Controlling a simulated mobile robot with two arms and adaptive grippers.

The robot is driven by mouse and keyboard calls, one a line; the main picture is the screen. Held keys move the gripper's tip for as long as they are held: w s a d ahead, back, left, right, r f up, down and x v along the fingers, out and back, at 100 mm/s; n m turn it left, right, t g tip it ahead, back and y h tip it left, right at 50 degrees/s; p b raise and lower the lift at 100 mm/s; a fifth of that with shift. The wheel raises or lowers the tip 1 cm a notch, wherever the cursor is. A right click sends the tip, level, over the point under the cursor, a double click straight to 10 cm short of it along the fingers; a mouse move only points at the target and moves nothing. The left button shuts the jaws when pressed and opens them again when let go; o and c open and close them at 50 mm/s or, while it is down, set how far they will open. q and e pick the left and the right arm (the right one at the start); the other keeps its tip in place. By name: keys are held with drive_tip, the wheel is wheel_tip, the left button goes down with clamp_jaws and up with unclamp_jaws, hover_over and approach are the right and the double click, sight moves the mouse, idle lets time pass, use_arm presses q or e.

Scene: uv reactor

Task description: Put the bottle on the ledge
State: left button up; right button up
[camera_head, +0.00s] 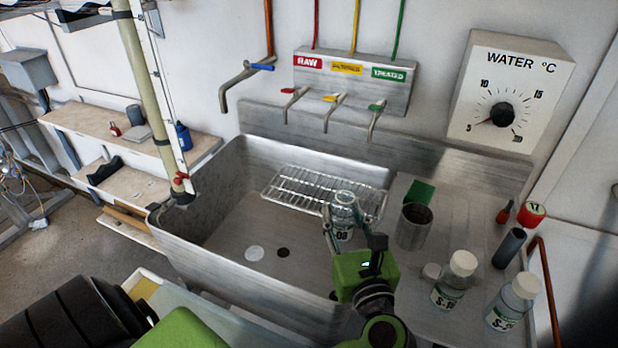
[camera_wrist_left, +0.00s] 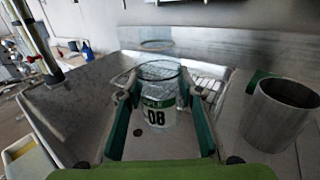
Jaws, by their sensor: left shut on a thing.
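A clear bottle (camera_head: 343,203) with a green and white label is between the fingers of my left gripper (camera_head: 339,224). The wrist view shows the bottle (camera_wrist_left: 157,98) upright, with "08" on its label and its open round top facing the camera. My left gripper is shut on it, a finger on each side, over the right part of the steel sink (camera_head: 220,222). A flat steel ledge (camera_head: 425,312) runs along the right of the sink. I cannot tell which surface the task calls the ledge. My right gripper is not in view.
A wire rack (camera_head: 290,190) lies across the sink's back. A steel cup (camera_head: 414,228), a green sponge (camera_head: 419,192) and two capped bottles (camera_head: 452,285) (camera_head: 512,303) stand on the right surface. Three taps (camera_head: 333,112) hang behind. Wooden shelves (camera_head: 130,135) are at left.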

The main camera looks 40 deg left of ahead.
use_arm(q)
drive_tip(key=p+x, duration=0.1)
drive_tip(key=x, duration=0.4)
drive_tip(key=p+x, duration=0.1)
drive_tip(key=x, duration=0.5)
drive_tip(key=p+x, duration=0.1)
drive_tip(key=x, duration=0.5)
drive_tip(key=shift+w+a+r, duration=0.15)
drive_tip(key=shift+r, duration=0.15)
drive_tip(key=shift+w+a, duration=0.15)
wheel_tip(320, 180, down, 3)
drive_tip(key=shift+p, duration=0.5)
drive_tip(key=shift+f, duration=0.3)
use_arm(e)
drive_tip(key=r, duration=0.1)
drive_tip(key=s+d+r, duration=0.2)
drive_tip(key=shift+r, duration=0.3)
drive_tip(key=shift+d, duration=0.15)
